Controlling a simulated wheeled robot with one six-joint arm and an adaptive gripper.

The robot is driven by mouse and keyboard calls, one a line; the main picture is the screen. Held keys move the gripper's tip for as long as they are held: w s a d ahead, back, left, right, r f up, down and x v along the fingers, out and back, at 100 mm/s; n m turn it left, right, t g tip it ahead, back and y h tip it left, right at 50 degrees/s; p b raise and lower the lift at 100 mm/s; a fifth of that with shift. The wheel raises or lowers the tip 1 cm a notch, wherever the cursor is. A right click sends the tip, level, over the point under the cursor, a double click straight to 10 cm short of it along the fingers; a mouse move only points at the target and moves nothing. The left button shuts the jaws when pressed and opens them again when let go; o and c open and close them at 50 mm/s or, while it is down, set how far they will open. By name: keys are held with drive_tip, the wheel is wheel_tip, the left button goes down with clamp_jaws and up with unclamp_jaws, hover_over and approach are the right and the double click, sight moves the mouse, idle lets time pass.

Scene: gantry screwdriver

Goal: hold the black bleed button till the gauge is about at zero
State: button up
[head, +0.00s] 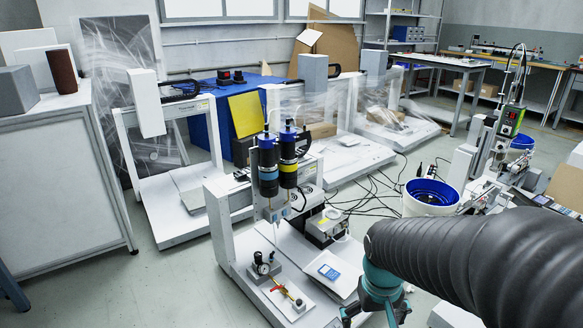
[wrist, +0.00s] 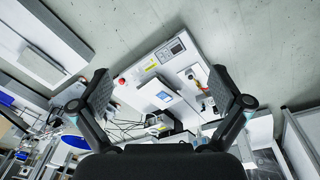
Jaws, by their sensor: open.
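A small round gauge (head: 263,268) with a dark rim stands on the front left of the white gantry base (head: 243,262); its needle is too small to read. Beside it on a white plate is a brass fitting with a red part (head: 279,287). Small dark parts sit around the gauge and fitting; I cannot tell which one is the black bleed button. My gripper (head: 375,314) is at the lower right in the head view, right of the gauge and apart from it. In the wrist view my gripper (wrist: 161,85) has its two fingers wide apart with nothing between them touching.
Two screwdrivers (head: 278,165) with blue tops hang above the gantry base. A device with a blue screen (head: 329,272) lies between the gauge and my gripper. A blue-lined bucket (head: 431,192) and cables (head: 375,190) are behind. Grey floor (head: 180,285) is free at the left.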

drive_tip(key=s+r+t, duration=0.4)
drive_tip(key=s+r, duration=0.4)
drive_tip(key=r, duration=0.4)
drive_tip(key=shift+a+m+t+y, duration=0.25)
drive_tip(key=shift+m+t+y, duration=0.05)
drive_tip(key=shift+m+t, duration=0.1)
